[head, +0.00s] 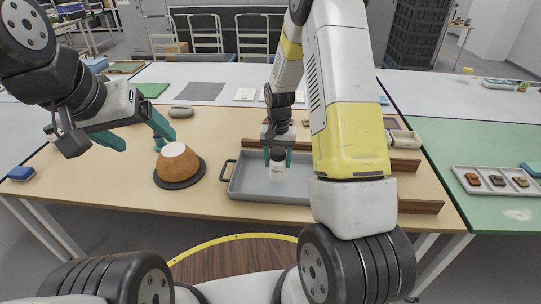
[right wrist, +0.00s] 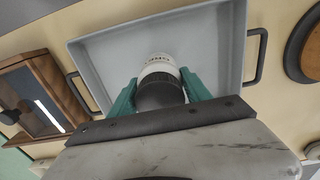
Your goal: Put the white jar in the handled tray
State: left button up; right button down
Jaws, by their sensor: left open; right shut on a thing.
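The white jar (head: 277,170) has a dark lid and is inside the outline of the grey handled tray (head: 247,187) in the head view. My right gripper (head: 278,155) is shut on the jar from above. In the right wrist view the teal fingers (right wrist: 160,98) clasp the jar's dark lid, and the white labelled body (right wrist: 158,68) points at the tray floor (right wrist: 110,52). I cannot tell whether the jar's base touches the floor. My left gripper (head: 138,134) is open and empty, above the table's left part.
An orange-brown bowl-like pot (head: 178,160) stands on a dark round base left of the tray. Wooden rails (head: 405,164) lie behind and right of the tray. A grey stone-like piece (head: 181,112) lies further back.

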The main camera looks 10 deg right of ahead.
aim_at(277, 169)
jog(key=shift+f, duration=2.05)
jog(key=shift+c, duration=2.4)
grip_release()
jog(key=shift+f, duration=0.15)
